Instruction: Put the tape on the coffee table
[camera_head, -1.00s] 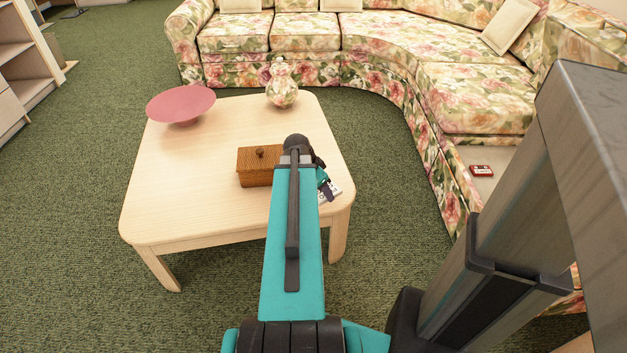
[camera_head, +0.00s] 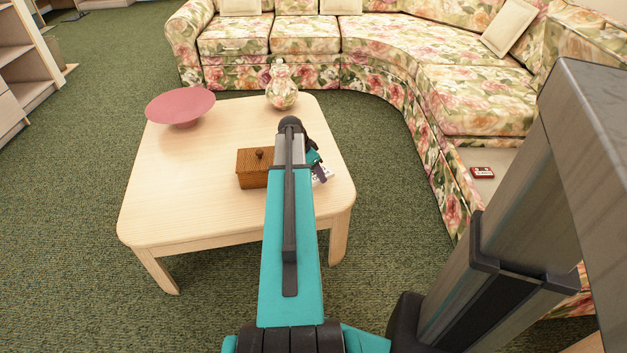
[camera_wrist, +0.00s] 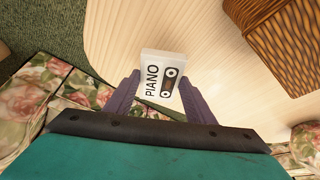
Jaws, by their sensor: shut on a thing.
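The tape is a white cassette (camera_wrist: 161,77) marked PIANO, seen in the wrist view between the two fingers of my gripper (camera_wrist: 157,90). My gripper is shut on it. In the head view my gripper (camera_head: 319,172) is over the right part of the pale wooden coffee table (camera_head: 185,190), and a bit of the white tape shows beside it. The table top (camera_wrist: 125,35) lies behind the tape in the wrist view. I cannot tell whether the tape touches the table. My arm hides part of the table in the head view.
A brown wooden box (camera_head: 253,168) stands on the table close to my gripper. A pink bowl (camera_head: 180,105) and a floral vase (camera_head: 281,88) stand farther back. A floral sofa (camera_head: 435,75) curves around the back and right, with a red cassette (camera_head: 482,173) on its right side. The table's left front is clear.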

